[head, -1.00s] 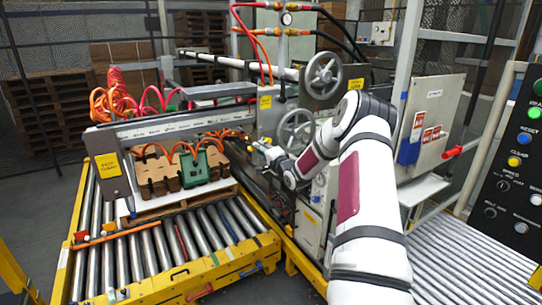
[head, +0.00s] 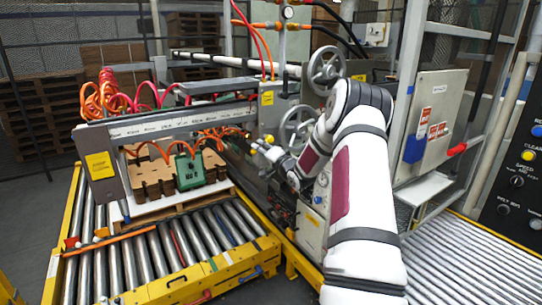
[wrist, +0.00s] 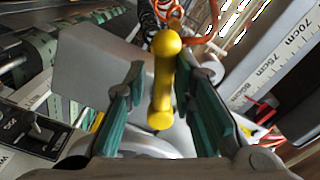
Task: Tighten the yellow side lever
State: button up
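The yellow side lever (wrist: 163,85) stands between my gripper's two green-padded fingers in the wrist view, with a rounded knob at each end. My gripper (wrist: 160,95) is open around it, with a visible gap on both sides. In the head view my gripper (head: 266,150) is at the side of the stacker machine, left of the lower handwheel, and a small bit of yellow shows at its tip. The lever's mount is mostly hidden behind the lever and the fingers.
Two grey handwheels (head: 326,70) stand close behind my arm. A ruler beam (wrist: 275,70) marked in centimetres runs near the gripper on the right. Orange hoses (head: 150,150) and stacked brown blanks (head: 152,178) are to the left, above a roller conveyor (head: 150,262).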

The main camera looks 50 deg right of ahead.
jog(key=s+d+f+n+b, duration=0.1)
jog(key=d+f+n+b, duration=0.3)
jog(key=n, duration=0.9)
jog(key=r+p+v, duration=0.1)
jog(key=p+v, duration=0.6)
jog(key=v, duration=0.2)
jog(key=shift+d+r, duration=0.15)
jog(key=shift+d, duration=0.1)
dwell(0.5)
dwell(0.5)
